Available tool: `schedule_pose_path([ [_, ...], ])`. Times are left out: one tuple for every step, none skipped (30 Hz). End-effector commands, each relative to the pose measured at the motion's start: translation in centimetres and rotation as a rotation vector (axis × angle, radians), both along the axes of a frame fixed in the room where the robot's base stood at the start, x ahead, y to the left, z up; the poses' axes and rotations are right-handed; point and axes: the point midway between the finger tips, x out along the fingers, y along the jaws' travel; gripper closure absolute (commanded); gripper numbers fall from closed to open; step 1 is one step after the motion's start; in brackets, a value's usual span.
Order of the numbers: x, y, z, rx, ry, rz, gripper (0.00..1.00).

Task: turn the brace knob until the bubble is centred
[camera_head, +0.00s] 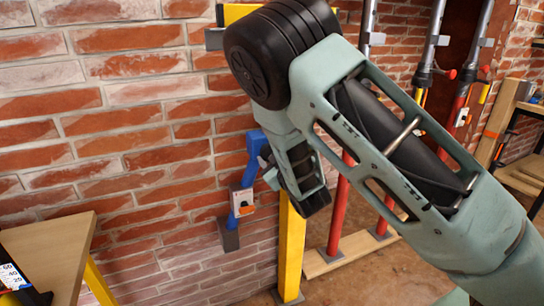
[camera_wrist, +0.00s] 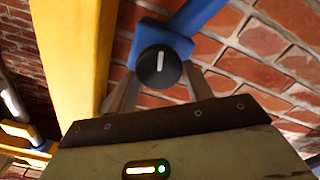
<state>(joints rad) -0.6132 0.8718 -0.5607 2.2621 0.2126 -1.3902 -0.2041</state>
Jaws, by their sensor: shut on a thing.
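The brace knob (camera_wrist: 158,66) is black and round with a white pointer line, close to upright in the wrist view. It sits on a blue block of the blue brace (camera_wrist: 187,25). My gripper (camera_wrist: 160,82) has its two fingers on either side of the knob and is shut on it. In the head view the blue brace (camera_head: 247,180) runs down the brick wall beside a yellow post, and my arm hides the knob and most of my gripper. No bubble can be made out in either view.
The yellow post (camera_head: 291,252) stands right beside the brace. Red and grey props (camera_head: 338,215) stand behind my arm on a wooden board (camera_head: 350,250). A wooden table (camera_head: 55,240) is at the lower left. A small white-and-orange device (camera_head: 243,203) is on the brace.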

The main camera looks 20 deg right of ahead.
Motion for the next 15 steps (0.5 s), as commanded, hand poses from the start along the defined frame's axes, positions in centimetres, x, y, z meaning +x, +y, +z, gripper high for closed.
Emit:
schedule_pose_path([
  [-0.02, 0.03, -0.04, -0.015, 0.001, 0.001, 0.72],
  [-0.02, 0.04, -0.05, -0.024, 0.001, 0.001, 0.72],
  [-0.02, 0.04, -0.05, -0.034, 0.001, 0.001, 0.72],
  [-0.02, 0.04, -0.05, -0.04, 0.001, 0.001, 0.72],
  [-0.02, 0.04, -0.05, -0.045, 0.001, 0.001, 0.72],
  [-0.02, 0.04, -0.05, -0.051, 0.001, 0.001, 0.72],
  [-0.02, 0.04, -0.05, -0.054, 0.001, 0.001, 0.72],
  [-0.02, 0.04, -0.05, -0.057, 0.001, 0.001, 0.72],
  [-0.02, 0.04, -0.05, -0.06, 0.001, 0.001, 0.72],
  [-0.02, 0.04, -0.05, -0.061, 0.001, 0.001, 0.72],
  [-0.02, 0.04, -0.05, -0.062, 0.001, 0.0, 0.72],
  [-0.02, 0.04, -0.05, -0.062, 0.001, 0.0, 0.72],
  [-0.02, 0.04, -0.05, -0.062, 0.001, 0.0, 0.72],
  [-0.02, 0.04, -0.05, -0.062, 0.001, 0.0, 0.72],
  [-0.02, 0.04, -0.05, -0.062, 0.001, 0.0, 0.72],
])
